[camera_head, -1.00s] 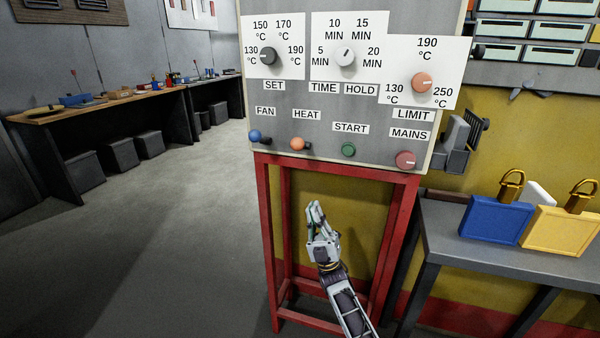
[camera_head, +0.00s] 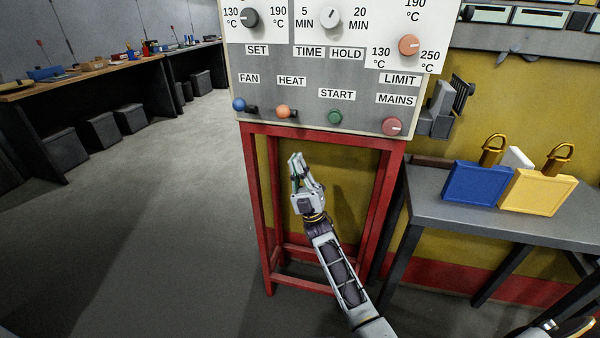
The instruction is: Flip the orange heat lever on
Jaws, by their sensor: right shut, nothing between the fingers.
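The orange heat lever (camera_head: 283,111) sits under the HEAT label on the lower part of the grey control panel (camera_head: 300,88). Its round orange tip is on the left and a dark stem runs to the right. My right gripper (camera_head: 296,157) is below the panel, in front of the red stand, under the heat lever and apart from it. It is shut and empty, with its fingertips pointing up. My left gripper is not in view.
The blue fan lever (camera_head: 239,104) is left of the heat lever. The green start button (camera_head: 335,117) and the red mains knob (camera_head: 392,126) are to its right. A table (camera_head: 430,190) with blue (camera_head: 475,183) and yellow (camera_head: 537,191) padlocks stands at right. The floor at left is clear.

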